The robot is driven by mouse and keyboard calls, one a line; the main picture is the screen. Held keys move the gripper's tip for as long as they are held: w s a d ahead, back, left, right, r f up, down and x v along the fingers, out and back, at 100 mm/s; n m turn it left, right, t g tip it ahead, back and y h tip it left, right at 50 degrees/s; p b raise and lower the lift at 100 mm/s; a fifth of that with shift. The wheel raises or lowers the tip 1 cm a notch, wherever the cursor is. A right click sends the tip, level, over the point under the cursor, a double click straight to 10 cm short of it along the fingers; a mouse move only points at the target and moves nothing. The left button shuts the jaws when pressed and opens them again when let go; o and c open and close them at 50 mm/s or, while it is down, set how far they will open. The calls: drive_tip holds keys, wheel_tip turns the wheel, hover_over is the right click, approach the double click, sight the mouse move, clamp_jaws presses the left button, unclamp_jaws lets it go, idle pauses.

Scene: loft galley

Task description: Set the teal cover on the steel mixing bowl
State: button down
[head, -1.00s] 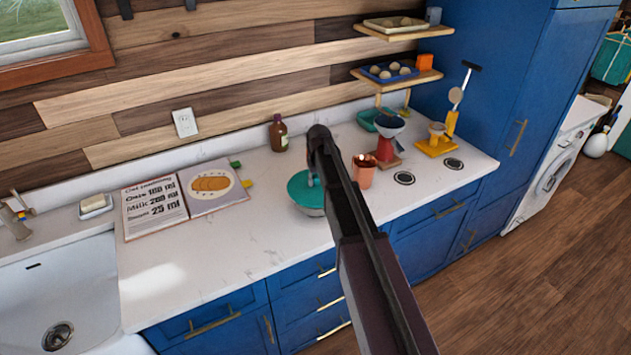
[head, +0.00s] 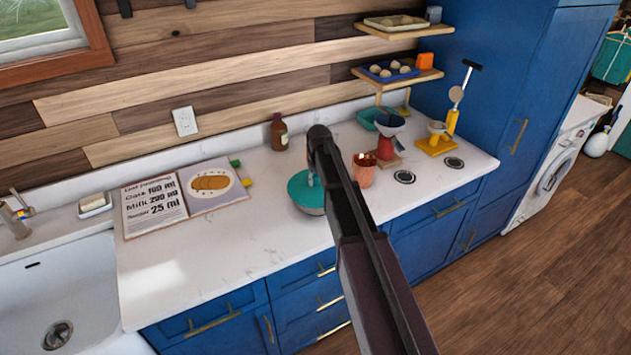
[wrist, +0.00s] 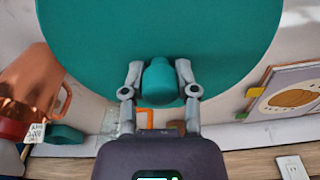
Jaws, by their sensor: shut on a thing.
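The teal cover (head: 303,192) is a round disc over the steel mixing bowl (head: 314,211) on the counter, mostly behind my arm in the head view. A strip of the bowl's side shows below the cover's front edge. I cannot tell whether the cover touches the rim all round. In the wrist view the cover (wrist: 160,25) fills the upper middle and hides the bowl. My gripper (wrist: 160,75) is shut on the cover's teal knob, one finger on each side. In the head view my arm hides most of the gripper.
A copper mug (head: 364,171) stands close right of the bowl, with a red-based scale (head: 386,150) beyond. A brown bottle (head: 279,133) stands behind. An open recipe book (head: 190,196) lies to the left, near the sink (head: 60,290). The counter between book and bowl is clear.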

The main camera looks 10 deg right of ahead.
drive_tip(key=shift+s+f+b, duration=0.1)
drive_tip(key=shift+f+b, duration=0.2)
drive_tip(key=shift+b, duration=0.05)
idle(1.1)
drive_tip(key=shift+c, duration=1.5)
unclamp_jaws()
drive_tip(key=shift+o, duration=0.2)
drive_tip(key=shift+o, duration=1.3)
drive_tip(key=shift+r, duration=0.1)
drive_tip(key=shift+r+p, duration=3.45)
drive_tip(key=shift+p, duration=0.1)
drive_tip(key=shift+f, duration=0.1)
